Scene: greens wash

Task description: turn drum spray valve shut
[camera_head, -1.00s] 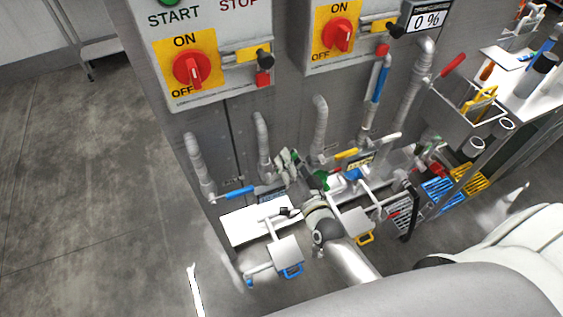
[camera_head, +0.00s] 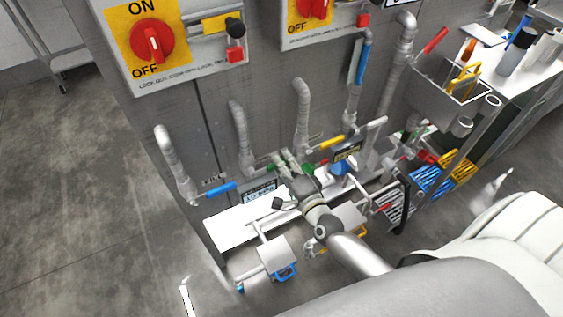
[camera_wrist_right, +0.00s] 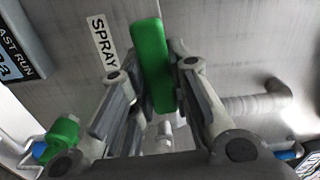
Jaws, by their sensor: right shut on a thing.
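The spray valve's green handle (camera_wrist_right: 152,65) stands in front of the steel panel in the right wrist view, beside a label reading SPRAY (camera_wrist_right: 103,47). My right gripper (camera_wrist_right: 157,85) has a finger on each side of the handle and is shut on it. In the head view my right gripper (camera_head: 283,160) is low against the panel, between grey pipes. It mostly hides the handle there. My left gripper is in neither view.
A blue-handled valve (camera_head: 221,188) is to the left and a yellow-handled valve (camera_head: 331,142) to the right. Below are a white plate (camera_head: 228,228) and a pedal with a blue guard (camera_head: 272,257). A red switch (camera_head: 152,42) is above.

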